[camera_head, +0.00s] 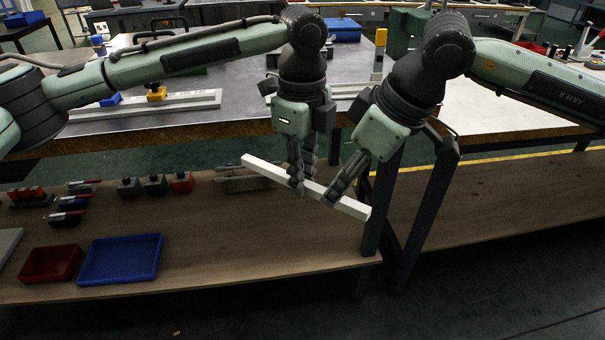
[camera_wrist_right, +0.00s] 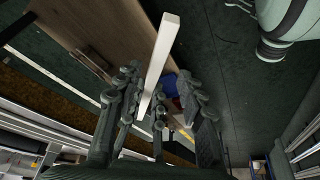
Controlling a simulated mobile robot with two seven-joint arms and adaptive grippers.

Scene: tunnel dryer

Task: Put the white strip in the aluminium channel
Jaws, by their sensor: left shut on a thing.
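The white strip (camera_head: 265,169) is a long, straight, square-edged bar, held in the air in front of the bench and sloping down to the right. My left gripper (camera_head: 298,182) is shut on it near its middle. My right gripper (camera_head: 335,192) is at the strip, right of the left gripper. In the right wrist view the strip (camera_wrist_right: 160,62) runs between the right gripper's spread fingers (camera_wrist_right: 158,112), with gaps beside it. A long pale metal piece (camera_head: 190,101), seemingly the aluminium channel, lies on the bench behind my arms, partly hidden by them.
A yellow-and-black block (camera_head: 156,93) and a yellow-topped post (camera_head: 380,48) stand at the metal piece. The bench's front edge (camera_head: 200,133) lies behind the grippers. The lower shelf holds a blue tray (camera_head: 120,260), a red tray (camera_head: 50,264) and small blocks. A dark bench leg (camera_head: 425,205) is close right.

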